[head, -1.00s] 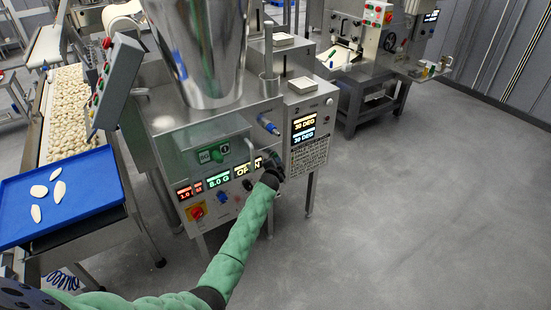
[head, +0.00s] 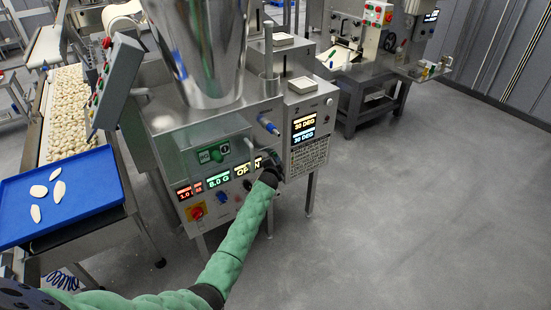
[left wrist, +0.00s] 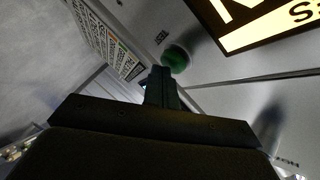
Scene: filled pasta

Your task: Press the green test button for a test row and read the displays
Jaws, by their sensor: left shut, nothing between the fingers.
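A round green button (left wrist: 176,58) sits on the grey panel in the left wrist view. My left gripper (left wrist: 162,80) is shut and empty, with its fingertips right at the button's lower edge; I cannot tell whether they touch. In the head view my left gripper (head: 270,163) is at the front of the machine (head: 225,135) and hides the button. A red display (head: 189,191) seems to read 1.0 and a second value, a green display (head: 219,180) 8.0 G, and a yellow display (head: 246,169) OPEN, partly covered. My right gripper is out of view.
A side box (head: 308,128) carries an orange and a blue display, both in DEG. A blue tray (head: 95,185) stands left. The floor at right is clear.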

